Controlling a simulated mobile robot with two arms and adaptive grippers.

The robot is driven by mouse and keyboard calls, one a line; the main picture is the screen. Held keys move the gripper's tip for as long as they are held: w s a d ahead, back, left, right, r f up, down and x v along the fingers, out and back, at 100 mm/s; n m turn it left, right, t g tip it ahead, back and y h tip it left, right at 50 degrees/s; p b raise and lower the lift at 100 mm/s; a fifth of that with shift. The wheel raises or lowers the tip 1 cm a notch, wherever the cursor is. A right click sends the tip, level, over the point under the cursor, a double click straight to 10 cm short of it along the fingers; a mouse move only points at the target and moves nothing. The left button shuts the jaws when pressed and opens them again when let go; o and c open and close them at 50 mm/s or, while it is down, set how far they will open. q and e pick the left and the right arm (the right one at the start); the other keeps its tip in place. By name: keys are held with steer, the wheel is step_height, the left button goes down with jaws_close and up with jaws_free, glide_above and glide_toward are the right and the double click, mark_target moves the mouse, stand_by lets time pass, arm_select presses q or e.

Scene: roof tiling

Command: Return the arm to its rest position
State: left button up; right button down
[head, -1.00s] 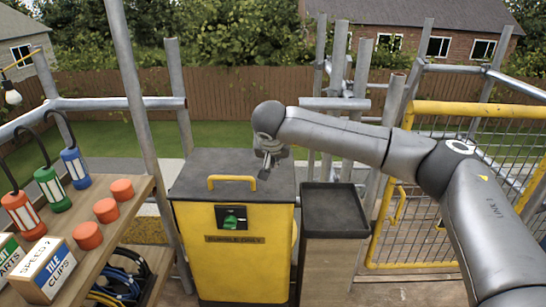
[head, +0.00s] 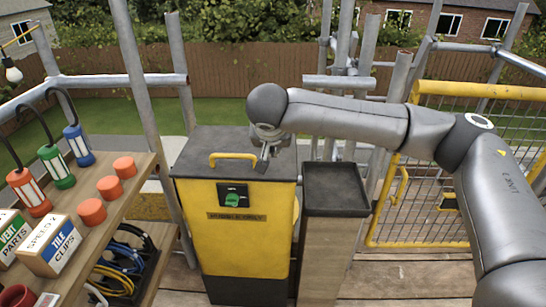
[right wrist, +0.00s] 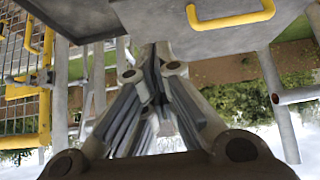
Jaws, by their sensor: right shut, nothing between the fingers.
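My right arm reaches in from the right in the head view. Its gripper (head: 264,160) hangs over the right part of the dark lid of the yellow bin (head: 232,225), pointing down, with nothing in it. In the right wrist view the gripper (right wrist: 150,70) shows its fingers drawn together and empty. The grey lid and its yellow handle (right wrist: 232,18) show at the top of that view. Whether the fingertips touch the lid cannot be told. My left gripper is not in view.
A narrow stand with a black tray top (head: 335,190) is right of the bin. A wooden shelf (head: 125,205) at left holds lanterns, orange discs and a tile clips box (head: 48,246). Scaffold poles and a yellow mesh gate (head: 450,170) stand behind and at right.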

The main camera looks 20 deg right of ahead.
steer(key=s+a+f+m+g+y+p, duration=0.1)
steer(key=s+a+f+m+g+y, duration=0.15)
steer(key=a+f+m+y, duration=0.8)
steer(key=s+a+f+m+g+y+p, duration=0.1)
steer(key=s+a+f+m+g+y, duration=0.15)
steer(key=a+f+m+y, duration=0.85)
steer(key=d+f+m+t+h+p, duration=0.1)
steer(key=d+f+m+t+h, duration=0.4)
steer(key=f+m, duration=0.45)
steer(key=d+f+m+t+h, duration=0.45)
steer(key=f+m, duration=0.25)
steer(key=m, duration=0.6)
steer(key=s+d+f+m+g+h, duration=0.1)
steer(key=s+d+f+m+h, duration=0.3)
steer(key=f, duration=0.3)
steer(key=s+d+f+m+g+h, duration=0.1)
steer(key=s+d+f+m, duration=0.35)
steer(key=s+f, duration=0.25)
steer(key=s+d+f+m+g+h, duration=0.1)
steer(key=s+d+f+m+g, duration=0.1)
steer(key=s, duration=1.1)
steer(key=s+d+f+m+g+h+p, duration=0.1)
steer(key=s+f+m+g, duration=0.3)
steer(key=s, duration=0.9)
steer(key=s+d+f+m+g+h, duration=0.1)
steer(key=s+d+f+m+g, duration=0.2)
steer(key=s+f+m, duration=0.3)
steer(key=s+f, duration=0.3)
steer(key=s, duration=0.4)
steer(key=shift+h, duration=0.4)
